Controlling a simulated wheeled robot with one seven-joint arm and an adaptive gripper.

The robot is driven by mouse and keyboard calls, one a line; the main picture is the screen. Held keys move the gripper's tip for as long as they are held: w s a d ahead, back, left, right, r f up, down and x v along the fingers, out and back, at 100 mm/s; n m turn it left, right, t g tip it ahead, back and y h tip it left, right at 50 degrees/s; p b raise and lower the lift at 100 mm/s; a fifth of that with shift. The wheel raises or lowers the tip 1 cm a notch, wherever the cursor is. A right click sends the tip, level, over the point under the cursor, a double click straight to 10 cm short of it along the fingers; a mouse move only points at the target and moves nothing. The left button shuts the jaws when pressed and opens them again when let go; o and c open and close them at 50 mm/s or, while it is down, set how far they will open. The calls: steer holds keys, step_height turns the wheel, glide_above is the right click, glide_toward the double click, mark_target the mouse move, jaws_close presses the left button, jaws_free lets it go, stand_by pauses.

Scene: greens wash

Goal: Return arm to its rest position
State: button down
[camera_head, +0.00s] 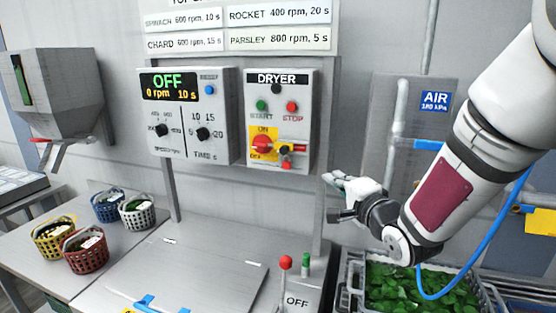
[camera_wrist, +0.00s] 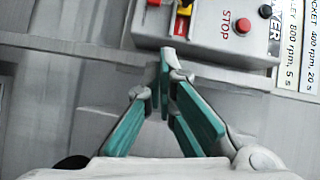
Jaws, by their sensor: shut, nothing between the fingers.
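My gripper (camera_head: 333,178) is at the end of my white arm, which comes in from the right in the head view. It hangs in front of the wall just right of and below the dryer control box (camera_head: 280,120). In the wrist view the teal-lined fingers of my gripper (camera_wrist: 165,60) meet at their tips, with nothing between them. The tips appear just below the dryer box (camera_wrist: 210,30), near its red STOP button (camera_wrist: 243,26). I cannot tell how far apart the tips and the box are.
A crate of leafy greens (camera_head: 410,290) stands below my arm. Several small baskets (camera_head: 87,258) stand at left. A blue hose (camera_head: 497,240) hangs at right. The middle counter (camera_head: 200,262) is mostly clear.

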steer(key=s+n+g+h, duration=0.2)
steer(key=s+n+g, duration=0.3)
steer(key=s, duration=1.1)
steer(key=s+d+r+n+g+h, duration=0.1)
steer(key=s+n+g, duration=0.5)
steer(key=s, duration=1)
steer(key=n+h, duration=0.1)
steer(key=n, duration=0.1)
steer(key=shift+n+g, duration=0.3)
steer(key=shift+r, duration=0.1)
